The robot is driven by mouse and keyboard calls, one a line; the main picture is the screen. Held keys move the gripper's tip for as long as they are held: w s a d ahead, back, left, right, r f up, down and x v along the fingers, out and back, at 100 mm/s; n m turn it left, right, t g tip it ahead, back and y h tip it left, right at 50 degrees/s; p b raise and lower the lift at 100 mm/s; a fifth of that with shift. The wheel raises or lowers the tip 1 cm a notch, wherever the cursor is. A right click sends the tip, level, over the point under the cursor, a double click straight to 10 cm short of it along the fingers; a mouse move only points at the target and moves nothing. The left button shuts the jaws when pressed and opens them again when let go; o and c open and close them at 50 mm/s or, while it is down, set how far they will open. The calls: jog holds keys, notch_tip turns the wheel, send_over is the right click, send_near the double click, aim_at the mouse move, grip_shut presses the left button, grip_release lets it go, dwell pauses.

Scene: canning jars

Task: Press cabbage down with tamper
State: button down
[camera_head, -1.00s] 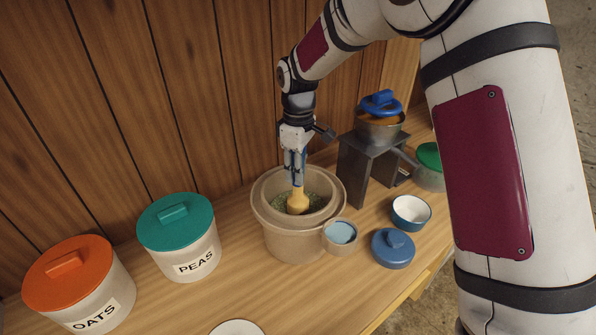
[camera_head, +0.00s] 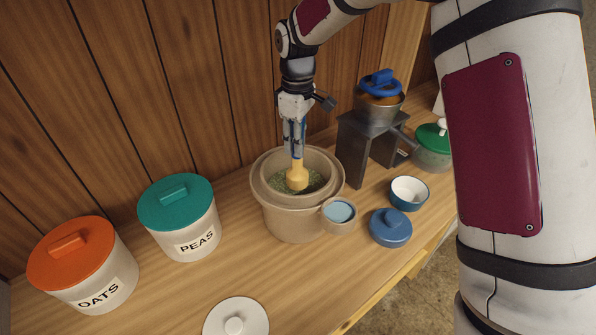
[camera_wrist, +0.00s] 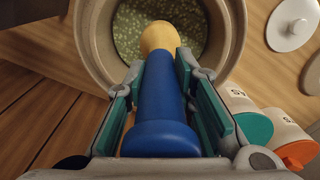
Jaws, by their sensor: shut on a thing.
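The tamper has a blue handle and a yellow head (camera_head: 297,176); its blue handle (camera_wrist: 163,98) fills the middle of the wrist view. My gripper (camera_head: 293,145) is shut on the handle and holds the tamper roughly upright, head down, inside the beige crock (camera_head: 292,222). The shredded green cabbage (camera_wrist: 133,30) lies in the crock. The tamper's head is at the cabbage; its lower end is hidden, so I cannot tell how deep it presses.
A small cup (camera_head: 339,213) sits against the crock's right side. A blue lid (camera_head: 391,228), a bowl (camera_head: 409,193) and a dark stand (camera_head: 366,145) with a pot are to the right. PEAS (camera_head: 184,225) and OATS (camera_head: 88,275) canisters stand left. A white lid (camera_head: 236,318) lies in front.

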jog(key=shift+f, duration=0.1)
jog(key=shift+f+b, duration=0.35)
jog(key=shift+f, duration=1.3)
jog(key=shift+r, duration=1.8)
jog(key=shift+f, duration=0.15)
jog(key=shift+f+b, duration=0.3)
jog(key=shift+f, duration=1.4)
jog(key=shift+r+p, duration=0.3)
jog(key=shift+r, duration=1.55)
